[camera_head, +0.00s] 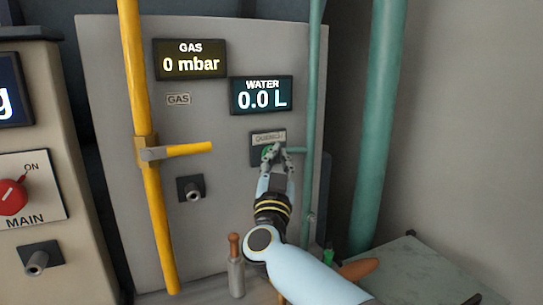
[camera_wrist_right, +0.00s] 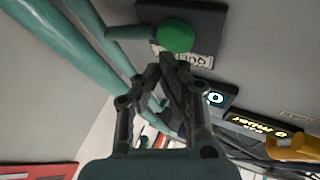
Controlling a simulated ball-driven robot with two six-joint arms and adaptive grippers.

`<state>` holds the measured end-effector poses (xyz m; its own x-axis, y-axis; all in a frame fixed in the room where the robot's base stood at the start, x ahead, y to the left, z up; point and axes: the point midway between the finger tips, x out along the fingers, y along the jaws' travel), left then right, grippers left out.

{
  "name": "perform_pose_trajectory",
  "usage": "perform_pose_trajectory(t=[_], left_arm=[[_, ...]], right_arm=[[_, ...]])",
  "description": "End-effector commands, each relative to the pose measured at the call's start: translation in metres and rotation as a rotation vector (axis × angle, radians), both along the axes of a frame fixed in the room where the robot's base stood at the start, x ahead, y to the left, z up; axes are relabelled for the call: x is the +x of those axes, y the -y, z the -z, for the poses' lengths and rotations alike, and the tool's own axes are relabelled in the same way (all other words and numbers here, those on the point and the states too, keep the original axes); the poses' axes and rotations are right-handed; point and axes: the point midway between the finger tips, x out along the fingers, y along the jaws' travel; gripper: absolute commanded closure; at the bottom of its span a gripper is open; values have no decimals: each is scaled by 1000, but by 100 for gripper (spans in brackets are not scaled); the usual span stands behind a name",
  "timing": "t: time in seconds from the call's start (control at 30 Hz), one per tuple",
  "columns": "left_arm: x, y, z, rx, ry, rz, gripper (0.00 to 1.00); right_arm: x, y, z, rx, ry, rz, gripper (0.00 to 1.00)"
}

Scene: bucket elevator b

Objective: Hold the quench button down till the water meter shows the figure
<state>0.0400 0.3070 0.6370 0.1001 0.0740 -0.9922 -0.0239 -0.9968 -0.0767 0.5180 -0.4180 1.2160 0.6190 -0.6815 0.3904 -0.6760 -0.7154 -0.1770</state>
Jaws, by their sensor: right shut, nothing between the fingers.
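The green quench button (camera_wrist_right: 175,37) sits on a dark plate under a QUENCH label (camera_head: 268,139) on the grey panel. The water meter (camera_head: 261,95) reads 0.0 L. My right gripper (camera_head: 271,155) is shut and empty in front of the button and hides most of it in the head view. In the right wrist view, the closed fingertips (camera_wrist_right: 167,62) are close to the button, over the edge of its label; I cannot tell whether they touch it. My left gripper is not in view.
The gas meter (camera_head: 190,60) reads 0 mbar. A yellow pipe (camera_head: 133,80) with a yellow lever (camera_head: 188,149) stands left of the button. Thin (camera_head: 312,100) and thick (camera_head: 383,110) green pipes stand right. A red MAIN switch (camera_head: 12,197) is far left.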

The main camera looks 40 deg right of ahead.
Motion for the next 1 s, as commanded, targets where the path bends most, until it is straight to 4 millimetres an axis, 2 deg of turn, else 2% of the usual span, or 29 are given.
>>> perform_pose_trajectory(t=[1.0], left_arm=[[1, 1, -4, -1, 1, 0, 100]], right_arm=[[8, 3, 0, 0, 0, 0, 100]])
